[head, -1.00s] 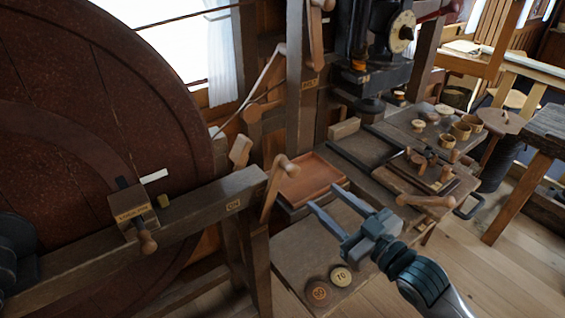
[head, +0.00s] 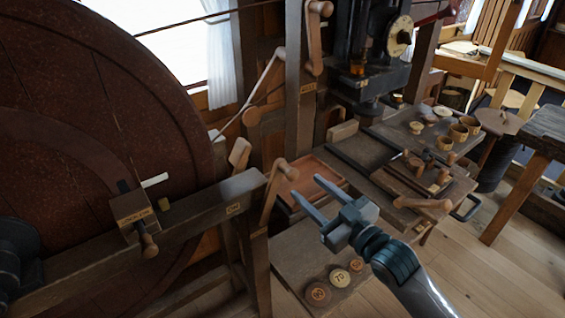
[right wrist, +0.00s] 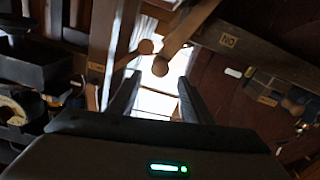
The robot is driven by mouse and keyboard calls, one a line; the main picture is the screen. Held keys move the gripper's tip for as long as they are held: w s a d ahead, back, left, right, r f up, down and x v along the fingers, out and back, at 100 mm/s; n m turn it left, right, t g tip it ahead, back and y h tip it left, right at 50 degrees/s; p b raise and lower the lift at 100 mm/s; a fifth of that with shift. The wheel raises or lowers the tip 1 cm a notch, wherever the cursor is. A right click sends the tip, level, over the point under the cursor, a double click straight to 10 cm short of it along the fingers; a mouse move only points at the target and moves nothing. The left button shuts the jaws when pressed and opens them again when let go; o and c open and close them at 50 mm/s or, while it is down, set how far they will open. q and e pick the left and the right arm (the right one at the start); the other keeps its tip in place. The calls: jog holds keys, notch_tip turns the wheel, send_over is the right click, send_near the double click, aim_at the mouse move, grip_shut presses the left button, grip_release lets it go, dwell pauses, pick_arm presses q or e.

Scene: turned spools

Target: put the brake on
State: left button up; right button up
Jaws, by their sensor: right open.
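A wooden lever with a round knob (head: 287,170) stands tilted at the right end of the heavy beam (head: 205,208), which bears an "ON" label (head: 233,208). I cannot tell for certain that this is the brake lever. My right gripper (head: 305,186) is open and empty, its fingertips just right of and below the knob. In the right wrist view, the knob (right wrist: 160,67) appears between the open fingers (right wrist: 158,80), beyond their tips; contact is not visible. The big dark red wheel (head: 90,120) stands at left behind the beam. My left gripper is not in view.
A labelled block (head: 133,210) with a peg handle sits on the beam. Another cranked lever (head: 316,40) hangs on the post. A reddish tray (head: 318,182), round number discs (head: 318,293) and a bench with cups (head: 458,133) lie around the arm. Floor is open at right.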

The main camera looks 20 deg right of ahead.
aim_at(287, 166)
jog(key=p+x, duration=0.2)
jog(key=x, duration=0.8)
jog(key=shift+w+p, duration=0.1)
jog(key=shift+p, duration=0.3)
jog(key=shift+x, duration=0.9)
jog(key=shift+a, duration=0.1)
jog(key=shift+c, duration=0.7)
grip_shut()
